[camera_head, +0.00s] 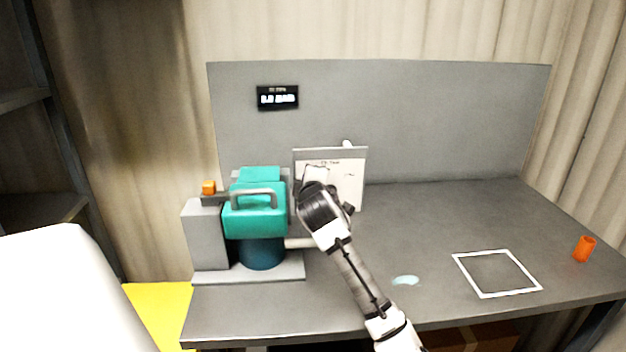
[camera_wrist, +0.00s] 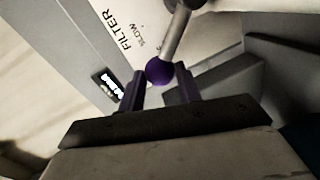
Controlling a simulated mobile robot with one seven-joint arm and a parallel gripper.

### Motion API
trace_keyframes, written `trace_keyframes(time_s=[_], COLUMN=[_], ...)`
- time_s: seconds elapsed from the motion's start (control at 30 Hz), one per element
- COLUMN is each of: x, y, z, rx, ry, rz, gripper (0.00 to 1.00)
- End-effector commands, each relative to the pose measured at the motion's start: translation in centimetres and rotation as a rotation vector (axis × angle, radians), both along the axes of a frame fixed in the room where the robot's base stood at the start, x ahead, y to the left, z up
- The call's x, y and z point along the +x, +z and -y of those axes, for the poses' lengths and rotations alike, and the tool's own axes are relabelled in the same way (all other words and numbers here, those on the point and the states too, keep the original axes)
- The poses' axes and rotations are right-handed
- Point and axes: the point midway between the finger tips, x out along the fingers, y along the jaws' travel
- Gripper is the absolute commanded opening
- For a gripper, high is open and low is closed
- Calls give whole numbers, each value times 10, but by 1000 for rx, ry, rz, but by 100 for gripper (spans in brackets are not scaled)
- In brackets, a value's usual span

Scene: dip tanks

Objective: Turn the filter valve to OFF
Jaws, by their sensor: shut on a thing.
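The filter valve has a grey metal lever (camera_wrist: 179,32) ending in a purple ball knob (camera_wrist: 157,72). It stands before a white panel (camera_wrist: 122,14) printed FILTER and SLOW in the wrist view. My gripper (camera_wrist: 163,78) has its two dark fingers on either side of the knob, shut on it. In the head view the white panel (camera_head: 350,185) stands upright on the bench, and my wrist hides the lever and fingers. Part of the panel's lettering is out of the wrist view, so I cannot read which position the lever points at.
A teal machine (camera_head: 255,215) with a grey handle stands left of the panel. A small display (camera_head: 277,97) is on the back wall. A white square outline (camera_head: 497,273) and an orange cup (camera_head: 584,249) are on the right. The right of the bench (camera_head: 450,215) is mostly clear.

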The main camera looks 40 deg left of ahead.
Motion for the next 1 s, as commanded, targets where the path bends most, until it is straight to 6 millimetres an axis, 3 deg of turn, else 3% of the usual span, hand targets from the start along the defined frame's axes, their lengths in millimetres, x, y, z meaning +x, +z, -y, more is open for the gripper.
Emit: trace_keyframes(time_s=[0.53, 0.57, 0.7, 1.0], x=[-2, -2, -2, -2], y=[-2, -2, -2, -1], z=[-1, -2, -1, 0], rx=[-17, -17, -16, -14], ry=[1, 1, 1, 0], rz=[19, 19, 18, 17], gripper=[0, 38, 55, 55])
